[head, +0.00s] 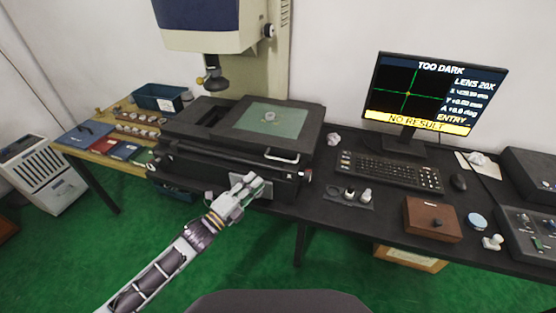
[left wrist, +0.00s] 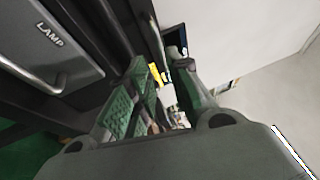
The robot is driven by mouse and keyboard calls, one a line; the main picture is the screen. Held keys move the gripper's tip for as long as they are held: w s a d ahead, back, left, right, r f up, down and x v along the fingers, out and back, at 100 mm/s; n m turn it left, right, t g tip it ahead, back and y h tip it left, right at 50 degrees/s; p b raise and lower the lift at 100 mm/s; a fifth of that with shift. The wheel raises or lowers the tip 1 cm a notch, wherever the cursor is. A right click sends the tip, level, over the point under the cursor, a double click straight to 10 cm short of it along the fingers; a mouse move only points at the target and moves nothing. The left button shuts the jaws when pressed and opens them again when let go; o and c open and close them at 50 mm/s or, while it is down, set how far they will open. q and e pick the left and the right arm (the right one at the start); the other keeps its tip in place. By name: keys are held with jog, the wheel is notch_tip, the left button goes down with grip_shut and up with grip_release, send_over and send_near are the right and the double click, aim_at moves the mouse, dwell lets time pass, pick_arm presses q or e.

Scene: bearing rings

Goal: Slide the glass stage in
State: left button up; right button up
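The glass stage (head: 258,124) is a greenish pane in a dark frame on top of the black measuring machine, below its lens. A small grey ring (head: 270,116) lies on the glass. A pale bar handle (head: 282,155) is on the front right of the stage. My left gripper (head: 250,183) is in front of the machine, below and left of the handle and apart from it. In the left wrist view its green-padded fingers (left wrist: 162,75) are spread, with nothing seen held between them. My right gripper is not in view.
A grey drawer marked LAMP (left wrist: 48,45) is close beside my left gripper. The monitor (head: 435,95) reads TOO DARK and NO RESULT. A keyboard (head: 390,172) and a wooden box (head: 432,220) are to the right. Ring trays and a teal bin (head: 160,98) are left.

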aim_at(278, 159)
pick_arm(q)
jog(key=shift+x, duration=6)
jog(key=shift+w+d, duration=0.15)
jog(key=shift+w, duration=0.05)
grip_shut()
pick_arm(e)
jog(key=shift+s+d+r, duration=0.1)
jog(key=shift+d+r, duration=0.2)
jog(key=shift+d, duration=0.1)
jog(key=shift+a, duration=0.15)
